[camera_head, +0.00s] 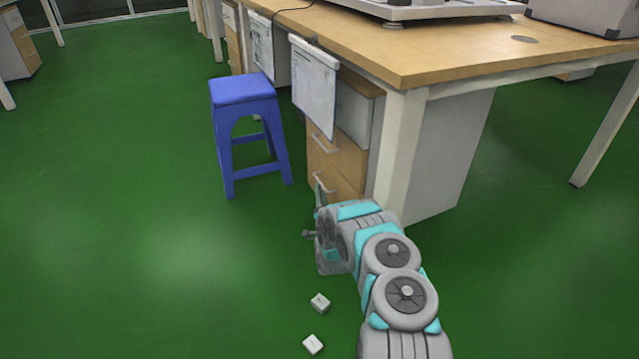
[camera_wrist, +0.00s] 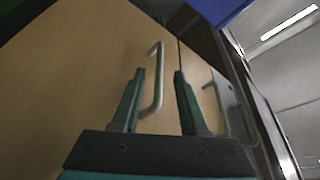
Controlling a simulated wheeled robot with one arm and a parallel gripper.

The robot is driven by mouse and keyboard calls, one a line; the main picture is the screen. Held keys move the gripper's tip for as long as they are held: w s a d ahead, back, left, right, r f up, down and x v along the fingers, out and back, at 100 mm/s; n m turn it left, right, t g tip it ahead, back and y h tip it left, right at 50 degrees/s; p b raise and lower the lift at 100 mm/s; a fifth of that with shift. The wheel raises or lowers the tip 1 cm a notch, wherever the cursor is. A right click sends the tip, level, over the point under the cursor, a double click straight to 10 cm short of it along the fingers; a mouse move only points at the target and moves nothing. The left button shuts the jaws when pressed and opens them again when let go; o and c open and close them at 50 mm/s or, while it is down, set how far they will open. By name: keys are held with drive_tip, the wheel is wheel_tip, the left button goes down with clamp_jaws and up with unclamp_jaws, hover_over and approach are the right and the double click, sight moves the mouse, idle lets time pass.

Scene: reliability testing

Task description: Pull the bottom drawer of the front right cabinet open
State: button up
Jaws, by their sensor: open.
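The front right cabinet has wood-coloured drawer fronts under the near end of the desk. Its bottom drawer (camera_head: 338,176) looks shut and has a silver bar handle (camera_head: 323,184), partly close to my gripper (camera_head: 314,214). In the wrist view my gripper (camera_wrist: 158,73) is open, with its two dark green fingers apart. The bottom drawer's handle (camera_wrist: 157,85) shows between the fingers, in front of the plain drawer front (camera_wrist: 80,80). I cannot tell whether a finger touches it. A second handle (camera_wrist: 213,88), on the drawer above, is to the right.
A blue stool (camera_head: 245,92) stands left of the cabinet. The desk leg (camera_head: 400,145) is just right of the drawers. Two small white blocks (camera_head: 320,303) (camera_head: 313,344) lie on the floor. The green floor in front left is clear.

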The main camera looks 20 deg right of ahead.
sight(320, 183)
drive_tip(key=shift+b+x, duration=0.35)
drive_tip(key=shift+x, duration=2.2)
drive_tip(key=shift+f, duration=0.1)
drive_tip(key=shift+c, duration=0.2)
clamp_jaws()
